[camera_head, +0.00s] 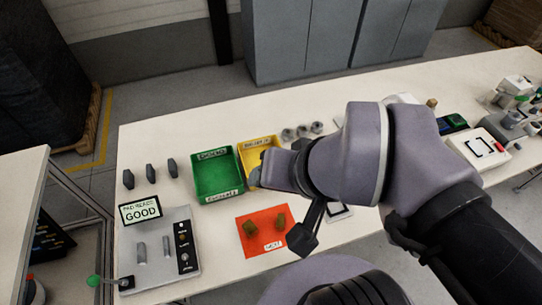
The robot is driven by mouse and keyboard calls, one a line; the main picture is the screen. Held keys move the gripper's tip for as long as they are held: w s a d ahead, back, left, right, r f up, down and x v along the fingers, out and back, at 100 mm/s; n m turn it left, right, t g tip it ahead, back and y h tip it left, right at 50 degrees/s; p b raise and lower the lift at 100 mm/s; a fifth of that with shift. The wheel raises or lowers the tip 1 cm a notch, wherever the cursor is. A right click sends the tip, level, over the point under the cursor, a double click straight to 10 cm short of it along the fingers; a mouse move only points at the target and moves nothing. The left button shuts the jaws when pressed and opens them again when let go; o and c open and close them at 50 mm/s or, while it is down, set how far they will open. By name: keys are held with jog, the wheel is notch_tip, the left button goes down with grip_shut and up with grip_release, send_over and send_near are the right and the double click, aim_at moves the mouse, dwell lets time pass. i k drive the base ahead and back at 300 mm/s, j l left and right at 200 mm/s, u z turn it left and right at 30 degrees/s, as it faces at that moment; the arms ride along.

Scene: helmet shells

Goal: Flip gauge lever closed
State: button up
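The gauge (166,250) is a light grey box at the front left of the table. It has two upright metal pieces on top, a dark button panel on its right and a display (142,209) whose large word is "GOOD". Its lever (107,282) sticks out left from the front left corner and ends in a green knob (93,281). My gripper (268,168) is at the yellow bin, well to the right of and behind the lever. My arm hides part of it, so I cannot tell if its fingers are open or hold anything.
A green bin (217,174) and a yellow bin (258,153) stand behind the gauge to the right. An orange mat (262,233) with two brown pieces lies right of the gauge. Several dark pieces stand behind the display. A white device (478,148) is at the right.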

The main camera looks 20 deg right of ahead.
aim_at(94, 280)
jog(key=u, duration=0.5)
jog(key=l+u, duration=0.1)
jog(key=u, duration=0.4)
jog(key=k+u, duration=0.1)
jog(key=u, duration=0.9)
jog(key=i+j+u, duration=0.25)
jog(key=i+j, duration=0.55)
jog(key=i, duration=0.15)
